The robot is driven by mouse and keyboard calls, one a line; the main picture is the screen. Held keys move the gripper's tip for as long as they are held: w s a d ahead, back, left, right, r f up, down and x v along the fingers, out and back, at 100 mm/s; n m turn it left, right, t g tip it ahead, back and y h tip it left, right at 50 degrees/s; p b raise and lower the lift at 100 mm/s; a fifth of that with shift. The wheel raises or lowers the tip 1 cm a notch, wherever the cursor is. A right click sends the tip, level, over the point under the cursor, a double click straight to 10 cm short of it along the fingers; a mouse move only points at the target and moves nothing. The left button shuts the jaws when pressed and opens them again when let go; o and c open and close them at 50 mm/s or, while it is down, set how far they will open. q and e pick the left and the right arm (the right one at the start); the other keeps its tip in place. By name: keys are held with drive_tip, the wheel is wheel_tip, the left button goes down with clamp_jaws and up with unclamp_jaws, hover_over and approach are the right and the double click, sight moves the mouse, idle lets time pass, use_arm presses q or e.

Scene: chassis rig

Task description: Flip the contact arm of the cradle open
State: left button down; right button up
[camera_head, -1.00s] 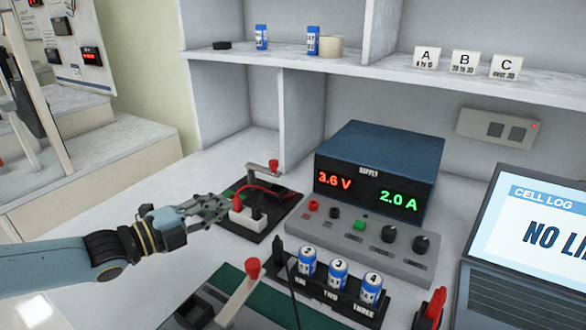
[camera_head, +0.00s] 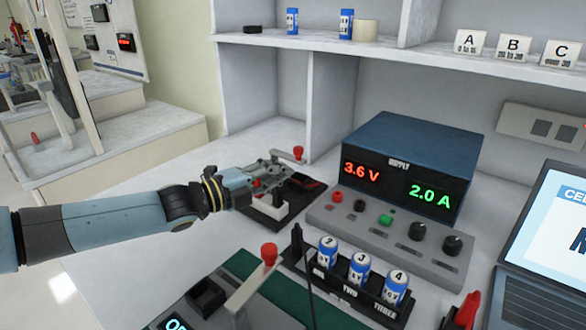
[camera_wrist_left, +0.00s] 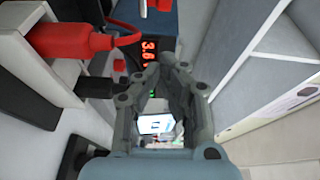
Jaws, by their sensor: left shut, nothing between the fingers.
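My left gripper (camera_head: 280,170) is shut and empty over the black-based rig (camera_head: 275,222) left of the supply. In the left wrist view its fingers (camera_wrist_left: 165,68) meet at the tips. The rig carries a red-knobbed arm (camera_head: 298,153), just beyond my fingers; I cannot tell whether they touch it. A white block (camera_head: 266,208) with a red plug (camera_wrist_left: 70,40) and a black plug (camera_wrist_left: 60,98) sits beside the gripper. A second red-knobbed arm (camera_head: 248,284) stands on the green front board, near a black holder (camera_head: 207,294). My gripper hides part of the back rig.
The blue supply (camera_head: 410,165) reads 3.6 V and 2.0 A. A black rack (camera_head: 350,288) holds blue cells. A laptop (camera_head: 545,245) stands at the right. A shelf divider (camera_head: 335,100) rises behind the back rig. Bare bench lies left of my arm.

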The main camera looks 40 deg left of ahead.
use_arm(q)
drive_tip(key=w+a, duration=0.1)
drive_tip(key=w, duration=0.5)
drive_tip(key=shift+a+b, duration=0.35)
drive_tip(key=shift+b, duration=0.1)
use_arm(e)
drive_tip(key=shift+s+d+f, duration=0.1)
drive_tip(key=shift+s+f, duration=0.5)
drive_tip(key=shift+f, duration=0.2)
use_arm(q)
drive_tip(key=shift+w+d+f, duration=0.1)
use_arm(e)
drive_tip(key=shift+w, duration=0.1)
